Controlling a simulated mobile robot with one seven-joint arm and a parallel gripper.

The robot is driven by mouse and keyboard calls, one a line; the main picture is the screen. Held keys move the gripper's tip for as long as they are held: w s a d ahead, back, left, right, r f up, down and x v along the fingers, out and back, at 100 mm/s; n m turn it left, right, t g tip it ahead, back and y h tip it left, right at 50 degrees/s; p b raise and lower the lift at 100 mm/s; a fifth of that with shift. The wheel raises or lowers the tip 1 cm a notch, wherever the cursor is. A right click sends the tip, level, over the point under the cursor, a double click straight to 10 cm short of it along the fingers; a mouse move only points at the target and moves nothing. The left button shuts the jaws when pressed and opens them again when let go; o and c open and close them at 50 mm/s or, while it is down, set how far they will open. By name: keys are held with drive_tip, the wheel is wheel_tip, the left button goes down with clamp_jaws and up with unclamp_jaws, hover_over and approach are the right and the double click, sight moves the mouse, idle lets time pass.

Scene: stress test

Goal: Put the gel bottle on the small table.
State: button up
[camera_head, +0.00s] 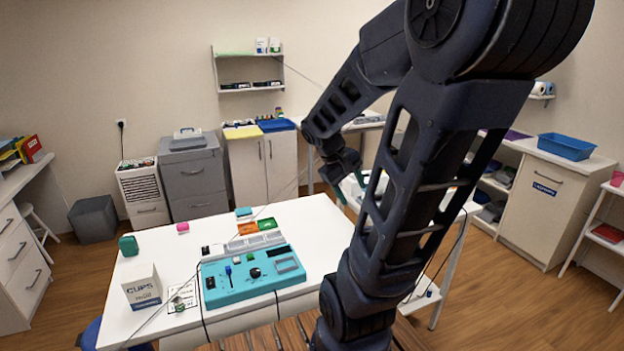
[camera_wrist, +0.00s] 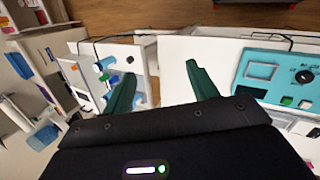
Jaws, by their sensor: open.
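My gripper (camera_head: 352,187) is open in the head view, beyond the right back edge of the white table. In the wrist view its two green fingers (camera_wrist: 160,76) are spread with nothing between them. I cannot clearly pick out the gel bottle. Several small items with blue parts (camera_wrist: 104,68) stand on a white stand (camera_wrist: 84,50) left of the fingers in the wrist view. Whether one is the gel bottle is too small to tell. In the head view my arm hides most of that area. I cannot tell which surface is the small table.
The white table (camera_head: 160,245) holds a teal device (camera_head: 250,275), a cups box (camera_head: 142,287), a green bin (camera_head: 246,229) and an orange bin. A blue tray (camera_head: 566,146) sits on the right cabinet. A low white stand (camera_head: 606,238) with a pink cup is at far right.

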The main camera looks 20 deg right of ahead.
drive_tip(key=s+a+r+m+t+y, duration=0.1)
drive_tip(key=s+a+r+t+y, duration=0.2)
drive_tip(key=a, duration=1)
wheel_tip(320, 180, up, 4)
drive_tip(key=shift+m+t+y, duration=0.4)
drive_tip(key=shift+t+y, duration=0.7)
drive_tip(key=shift+t, duration=0.1)
idle(1.5)
